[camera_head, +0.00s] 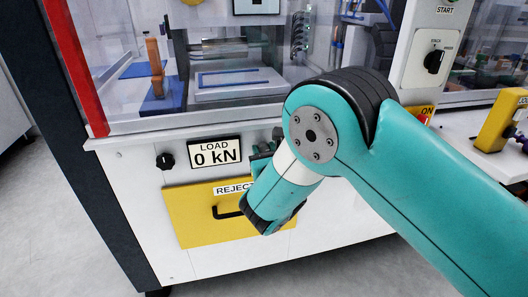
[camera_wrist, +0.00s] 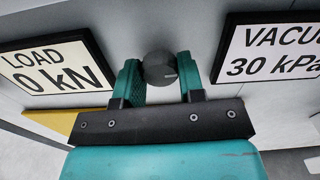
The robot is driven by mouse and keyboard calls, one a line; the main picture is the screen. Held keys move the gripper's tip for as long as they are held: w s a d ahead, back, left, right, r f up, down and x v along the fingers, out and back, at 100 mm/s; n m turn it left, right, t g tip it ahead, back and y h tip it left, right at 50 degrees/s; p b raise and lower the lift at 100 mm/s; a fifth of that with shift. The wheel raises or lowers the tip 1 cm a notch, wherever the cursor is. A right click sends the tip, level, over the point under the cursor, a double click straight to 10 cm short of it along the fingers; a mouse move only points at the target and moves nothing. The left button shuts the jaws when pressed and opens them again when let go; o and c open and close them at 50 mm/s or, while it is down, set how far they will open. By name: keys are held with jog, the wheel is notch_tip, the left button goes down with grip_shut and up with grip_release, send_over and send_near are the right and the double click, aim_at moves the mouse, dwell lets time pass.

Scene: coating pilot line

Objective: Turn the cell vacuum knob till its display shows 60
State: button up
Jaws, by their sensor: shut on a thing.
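In the wrist view, a dark round knob (camera_wrist: 158,68) sits on the pale panel between two displays. My gripper (camera_wrist: 160,82) is shut on this knob, with one teal finger on each side. The vacuum display (camera_wrist: 275,52), to the right of the knob, reads 30 kPa; its right edge is cut off. In the head view, my gripper (camera_head: 264,150) is at the panel, right of the load display.
The load display (camera_head: 214,152) reads 0 kN, with another black knob (camera_head: 165,161) at its left. A yellow reject drawer (camera_head: 190,215) with a black handle lies below. A stack selector switch (camera_head: 434,61) is at upper right. Grey floor is clear at left.

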jog(key=m, duration=0.4)
jog(key=shift+f+m+b, duration=0.1)
jog(key=shift+m+b, duration=0.25)
jog(key=shift+m, duration=0.05)
jog(key=m+b, duration=0.1)
jog(key=m, duration=0.3)
jog(key=shift+m, duration=0.3)
jog(key=shift+m+b, duration=2.8)
jog(key=shift+m, duration=1.8)
jog(key=o, duration=0.9)
jog(key=shift+o, duration=0.2)
jog(key=shift+s, duration=0.1)
